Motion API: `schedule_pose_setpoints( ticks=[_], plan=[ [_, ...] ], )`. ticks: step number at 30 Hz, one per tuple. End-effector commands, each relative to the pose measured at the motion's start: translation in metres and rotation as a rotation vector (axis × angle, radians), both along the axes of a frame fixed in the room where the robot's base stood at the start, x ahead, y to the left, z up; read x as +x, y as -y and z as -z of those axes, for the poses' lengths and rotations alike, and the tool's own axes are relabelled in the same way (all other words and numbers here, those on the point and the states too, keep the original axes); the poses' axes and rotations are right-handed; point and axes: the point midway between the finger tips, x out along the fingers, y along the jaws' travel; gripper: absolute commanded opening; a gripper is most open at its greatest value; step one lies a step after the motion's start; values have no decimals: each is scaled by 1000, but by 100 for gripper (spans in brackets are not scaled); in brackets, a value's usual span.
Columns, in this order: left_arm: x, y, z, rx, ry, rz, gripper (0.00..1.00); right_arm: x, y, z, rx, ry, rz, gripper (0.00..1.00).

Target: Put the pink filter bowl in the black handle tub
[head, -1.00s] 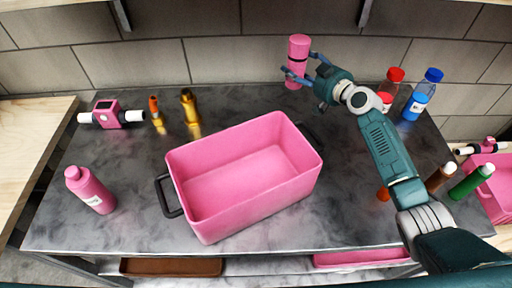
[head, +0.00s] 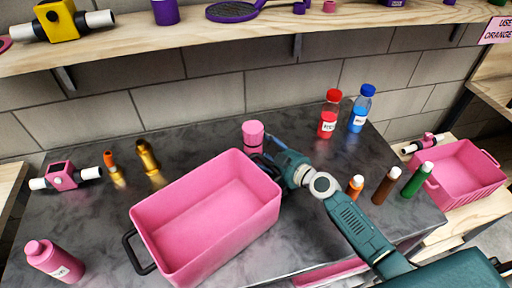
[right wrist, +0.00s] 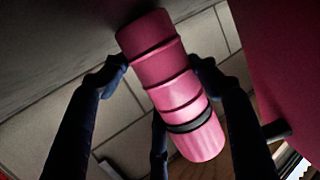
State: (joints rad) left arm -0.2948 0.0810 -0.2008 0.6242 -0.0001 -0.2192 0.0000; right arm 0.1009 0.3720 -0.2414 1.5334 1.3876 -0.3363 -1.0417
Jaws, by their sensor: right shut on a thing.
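The pink filter bowl (head: 253,135), a ribbed pink cylinder with a dark band, is near the back right rim of the black handle tub (head: 268,205). The tub is pink, empty inside, with black handles at its ends. My right gripper (right wrist: 160,75) is shut on the bowl; its dark fingers lie along both sides in the right wrist view, where the bowl (right wrist: 165,65) is tilted. In the head view the tub's rim hides the bowl's lower part. I cannot tell how high it is above the table. My left gripper is not in view.
A pink bottle (head: 52,260), a pink valve housing (head: 62,177) and brass fittings (head: 147,157) stand left. Red (head: 329,115) and blue (head: 361,110) bottles stand behind my right arm. Another pink tub (head: 462,175) is far right. A shelf (head: 250,40) runs above.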

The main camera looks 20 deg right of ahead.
Motion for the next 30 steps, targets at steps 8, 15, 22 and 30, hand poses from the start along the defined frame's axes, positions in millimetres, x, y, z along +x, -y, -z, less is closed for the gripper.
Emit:
schedule_pose_setpoints(
  ticks=[8, 15, 22, 30],
  plan=[
    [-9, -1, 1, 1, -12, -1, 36, -1, 0, 0, 2, 4, 1, 31],
    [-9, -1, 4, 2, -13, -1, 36, -1, 0, 3, 0, 2, 0, 80],
    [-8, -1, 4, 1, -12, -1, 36, -1, 0, 3, 0, 1, 0, 80],
    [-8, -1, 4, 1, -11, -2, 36, -17, 9, 1, -3, 0, 2, 80]
  ],
)
